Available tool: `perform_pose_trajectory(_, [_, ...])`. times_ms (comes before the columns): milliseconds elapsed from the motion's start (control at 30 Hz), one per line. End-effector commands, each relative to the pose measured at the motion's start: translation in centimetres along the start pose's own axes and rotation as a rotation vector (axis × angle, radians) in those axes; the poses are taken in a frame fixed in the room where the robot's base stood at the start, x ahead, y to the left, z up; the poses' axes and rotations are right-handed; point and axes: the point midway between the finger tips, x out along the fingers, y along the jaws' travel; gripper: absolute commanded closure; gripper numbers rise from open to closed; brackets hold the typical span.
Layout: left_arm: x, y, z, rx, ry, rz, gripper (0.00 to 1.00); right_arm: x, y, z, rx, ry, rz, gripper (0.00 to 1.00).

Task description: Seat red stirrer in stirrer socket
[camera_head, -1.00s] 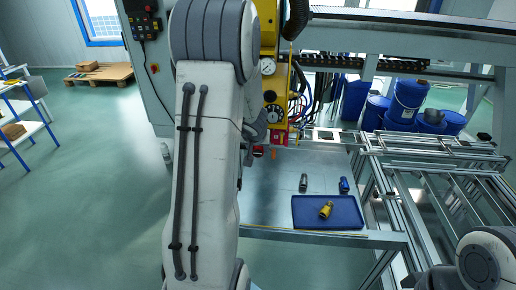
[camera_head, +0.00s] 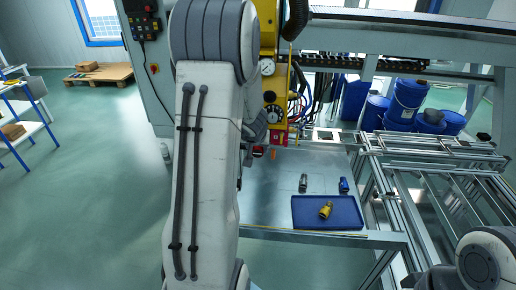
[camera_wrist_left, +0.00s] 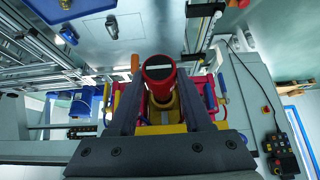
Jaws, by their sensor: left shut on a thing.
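A red round-ended part, which I take to be the red stirrer (camera_wrist_left: 158,72), has a white bar across its end in the left wrist view. My left gripper (camera_wrist_left: 160,100) is shut on it, with a dark finger on each side. Yellow and red panel parts lie just behind it, and I cannot tell whether it touches them. In the head view a small dark red end (camera_head: 258,151) shows beside my left arm, near the panel. My arm hides most of the left gripper there. I cannot make out the stirrer socket. My right gripper is out of view.
The yellow panel with gauges (camera_head: 271,95) and hoses stands behind my left arm. On the metal table (camera_head: 270,205), a blue tray (camera_head: 345,223) holds a yellow part (camera_head: 326,210). A grey part (camera_head: 303,182) and a blue part (camera_head: 343,185) stand behind the tray.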

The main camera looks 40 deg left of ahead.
Motion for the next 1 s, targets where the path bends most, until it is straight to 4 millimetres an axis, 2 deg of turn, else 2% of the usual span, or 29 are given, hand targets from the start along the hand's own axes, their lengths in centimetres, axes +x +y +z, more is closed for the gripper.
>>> perform_pose_trajectory(1000, [0.7,0.0,-1.2,0.001,0.0,0.0,1.0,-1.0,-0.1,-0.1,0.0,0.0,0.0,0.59])
